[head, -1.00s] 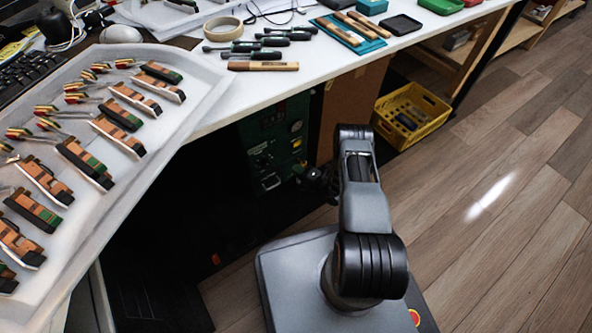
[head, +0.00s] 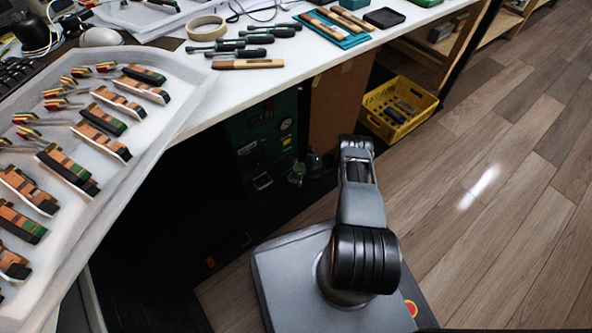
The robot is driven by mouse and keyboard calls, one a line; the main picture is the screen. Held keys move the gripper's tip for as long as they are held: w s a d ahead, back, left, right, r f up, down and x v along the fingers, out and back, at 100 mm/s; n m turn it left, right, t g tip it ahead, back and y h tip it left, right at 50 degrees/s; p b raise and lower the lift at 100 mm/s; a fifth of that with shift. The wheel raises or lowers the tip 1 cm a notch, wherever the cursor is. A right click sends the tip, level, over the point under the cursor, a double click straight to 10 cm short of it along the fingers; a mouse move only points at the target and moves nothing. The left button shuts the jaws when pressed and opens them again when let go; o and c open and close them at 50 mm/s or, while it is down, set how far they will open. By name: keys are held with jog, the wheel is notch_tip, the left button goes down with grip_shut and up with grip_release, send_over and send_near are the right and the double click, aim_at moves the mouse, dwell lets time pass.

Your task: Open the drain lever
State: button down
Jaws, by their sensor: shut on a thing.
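A dark green machine (head: 262,133) with a round gauge (head: 286,125) stands in shadow under the bench. Small pale fittings (head: 297,172) show at its lower right; I cannot tell whether one of them is the drain lever. My arm rises from my base and points toward the space beneath the bench. Its far end covers my gripper, so I do not see the jaws or what they touch.
A white bench (head: 203,113) overhangs the machine, with a tray (head: 196,76) of piano action parts at the left. A brown panel (head: 338,105) stands right of the machine. A yellow crate (head: 377,125) sits on the wood floor. Floor at the right is clear.

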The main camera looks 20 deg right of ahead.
jog(key=shift+d+n+g, duration=0.2)
jog(key=shift+n+g, duration=0.4)
jog(key=shift+g, duration=0.6)
jog(key=c, duration=1.2)
grip_release()
jog(key=shift+d, duration=0.1)
jog(key=shift+r, duration=0.1)
